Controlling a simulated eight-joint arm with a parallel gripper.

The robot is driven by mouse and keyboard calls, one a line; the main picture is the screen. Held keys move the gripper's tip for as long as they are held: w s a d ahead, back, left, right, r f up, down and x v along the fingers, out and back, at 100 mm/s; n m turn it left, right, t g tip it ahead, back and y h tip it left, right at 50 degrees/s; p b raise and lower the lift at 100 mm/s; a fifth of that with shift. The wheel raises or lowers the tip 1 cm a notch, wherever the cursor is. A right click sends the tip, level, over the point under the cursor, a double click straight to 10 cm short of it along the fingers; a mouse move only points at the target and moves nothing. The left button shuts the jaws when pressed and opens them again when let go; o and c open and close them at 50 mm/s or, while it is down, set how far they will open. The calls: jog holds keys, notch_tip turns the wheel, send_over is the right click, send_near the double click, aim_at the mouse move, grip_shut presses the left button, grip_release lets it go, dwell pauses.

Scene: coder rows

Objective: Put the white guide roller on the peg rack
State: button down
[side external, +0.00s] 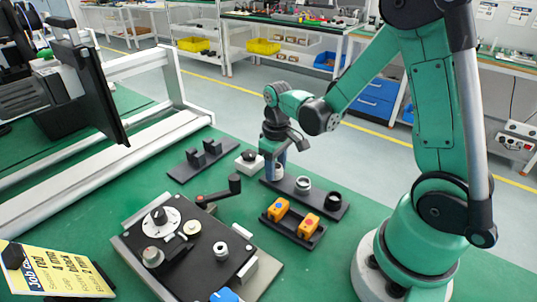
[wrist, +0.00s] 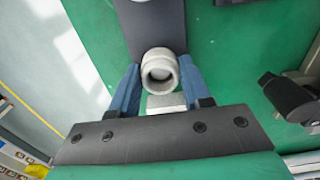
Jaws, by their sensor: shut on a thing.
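The white guide roller (wrist: 160,70) is a short pale ring with a dark bore, between the two blue fingers of my gripper (wrist: 158,88) in the wrist view. My gripper (side external: 276,168) is shut on it. In the side view the roller (side external: 278,173) shows partly below the fingers, at the left end of the long dark peg rack (side external: 289,188). The rack (wrist: 153,22) also shows in the wrist view, with the roller over its near end. A grey roller (side external: 304,184) and a black roller (side external: 332,199) stand on the rack. Whether the held roller rests on a peg is hidden.
A white block with a black knob (side external: 250,160) stands close left of my gripper. A dark tray with yellow-orange parts (side external: 292,219) lies in front of the rack. A dark machine plate (side external: 195,262) with discs and a crank lies front left.

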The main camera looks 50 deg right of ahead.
jog(key=shift+f, duration=0.15)
jog(key=shift+c, duration=1.6)
grip_release()
jog(key=shift+r, duration=2.8)
jog(key=s+a+r+t, duration=0.3)
jog(key=a+r+t, duration=0.3)
jog(key=a+t, duration=0.1)
jog(key=shift+s+a+r, duration=0.15)
jog(key=shift+a+r, duration=0.1)
jog(key=shift+r, duration=0.15)
